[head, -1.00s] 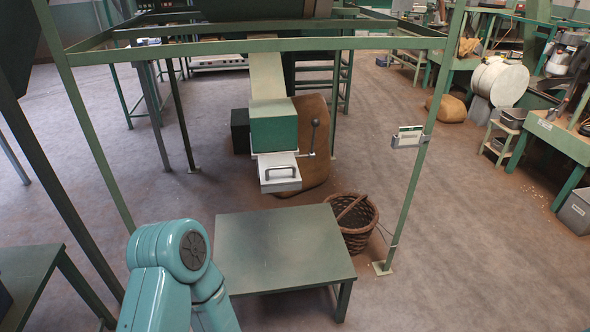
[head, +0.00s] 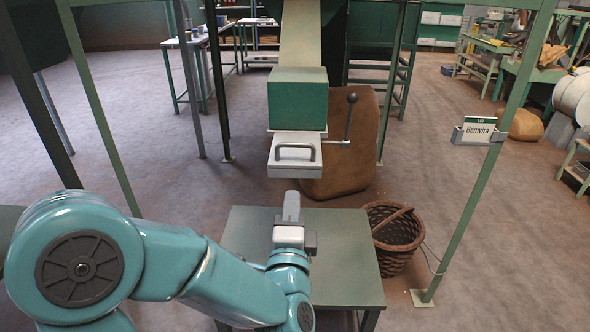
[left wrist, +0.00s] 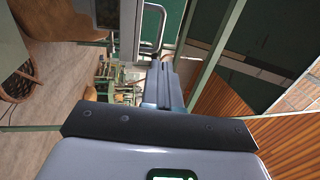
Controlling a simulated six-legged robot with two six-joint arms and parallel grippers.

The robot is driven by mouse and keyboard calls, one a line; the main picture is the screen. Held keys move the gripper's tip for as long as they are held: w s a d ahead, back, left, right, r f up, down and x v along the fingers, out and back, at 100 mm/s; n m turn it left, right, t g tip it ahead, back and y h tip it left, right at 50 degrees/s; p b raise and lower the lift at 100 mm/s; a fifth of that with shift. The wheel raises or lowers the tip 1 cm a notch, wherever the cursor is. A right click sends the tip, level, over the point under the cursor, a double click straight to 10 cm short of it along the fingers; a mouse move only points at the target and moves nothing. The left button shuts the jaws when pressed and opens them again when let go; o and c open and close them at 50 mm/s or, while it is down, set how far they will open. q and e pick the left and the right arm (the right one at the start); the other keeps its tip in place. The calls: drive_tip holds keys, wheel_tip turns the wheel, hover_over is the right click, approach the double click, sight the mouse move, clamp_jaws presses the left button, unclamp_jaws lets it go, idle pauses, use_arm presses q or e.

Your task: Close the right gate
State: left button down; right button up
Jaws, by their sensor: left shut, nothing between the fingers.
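A white gate plate (head: 291,170) with a grey bar handle (head: 294,148) sits at the lower front of a green chute box (head: 298,102). It is the only gate I see; I cannot tell how far it is open. My left gripper (head: 292,198) is shut and empty, fingers pointing away from me, above the green table and just below and in front of the gate in the head view. In the left wrist view the shut fingers (left wrist: 161,82) point toward the handle (left wrist: 157,28), with a gap apparent between them. My right gripper is out of view.
A lever with a dark knob (head: 352,98) stands right of the gate, before a brown sack (head: 362,150). A green table (head: 345,265) lies below, with a wicker basket (head: 395,235) beside it. A green post (head: 485,170) carries a name card (head: 479,130).

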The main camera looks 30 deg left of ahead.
use_arm(q)
approach(295, 157)
drive_tip(key=w+r, duration=0.1)
drive_tip(key=a+r, duration=0.1)
drive_tip(key=r, duration=0.1)
drive_tip(key=w+r, duration=0.1)
drive_tip(key=r, duration=0.1)
drive_tip(key=shift+w+a, duration=0.35)
drive_tip(key=shift+a, duration=0.05)
drive_tip(key=shift+w+a+r, duration=0.15)
drive_tip(key=shift+w+a, duration=0.1)
drive_tip(key=shift+w, duration=0.35)
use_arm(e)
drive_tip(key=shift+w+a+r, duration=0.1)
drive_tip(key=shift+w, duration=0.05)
